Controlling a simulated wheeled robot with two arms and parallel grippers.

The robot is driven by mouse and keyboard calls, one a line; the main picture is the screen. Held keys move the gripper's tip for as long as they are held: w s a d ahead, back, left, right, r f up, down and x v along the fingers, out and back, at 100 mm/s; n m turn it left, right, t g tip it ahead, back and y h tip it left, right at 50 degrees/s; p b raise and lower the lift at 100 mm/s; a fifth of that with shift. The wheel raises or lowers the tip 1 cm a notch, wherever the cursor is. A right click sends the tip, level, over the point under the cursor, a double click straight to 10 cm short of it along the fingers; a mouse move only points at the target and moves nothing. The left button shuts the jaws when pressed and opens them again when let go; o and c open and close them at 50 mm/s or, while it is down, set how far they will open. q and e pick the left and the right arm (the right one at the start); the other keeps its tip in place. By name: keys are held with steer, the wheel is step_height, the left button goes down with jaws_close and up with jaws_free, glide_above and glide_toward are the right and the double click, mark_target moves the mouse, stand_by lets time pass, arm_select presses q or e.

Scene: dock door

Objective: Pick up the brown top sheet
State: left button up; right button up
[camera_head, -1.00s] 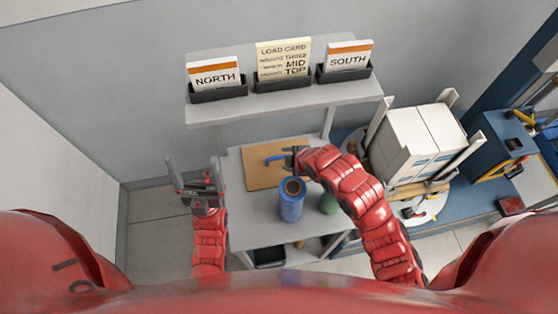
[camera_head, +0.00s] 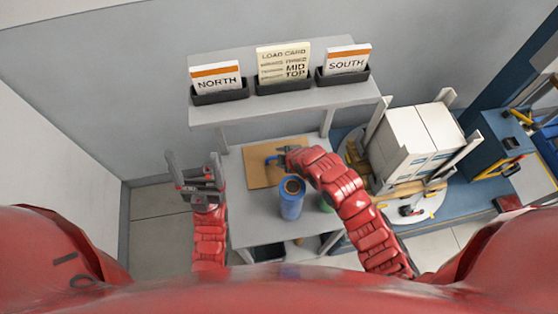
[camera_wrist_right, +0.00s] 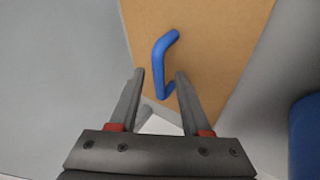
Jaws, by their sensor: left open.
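The brown top sheet (camera_head: 258,172) lies flat on the grey bench under the shelf. A blue handle (camera_head: 275,158) stands on it. In the right wrist view the sheet (camera_wrist_right: 215,50) fills the upper middle, with the blue handle (camera_wrist_right: 160,62) just ahead of my right gripper (camera_wrist_right: 160,82). My left gripper (camera_head: 194,160) is open and empty, left of the bench.
The shelf (camera_head: 285,106) overhangs the bench's back. White boxes (camera_head: 418,138) stand on a rack at right.

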jaws_close()
stand_by(1.2)
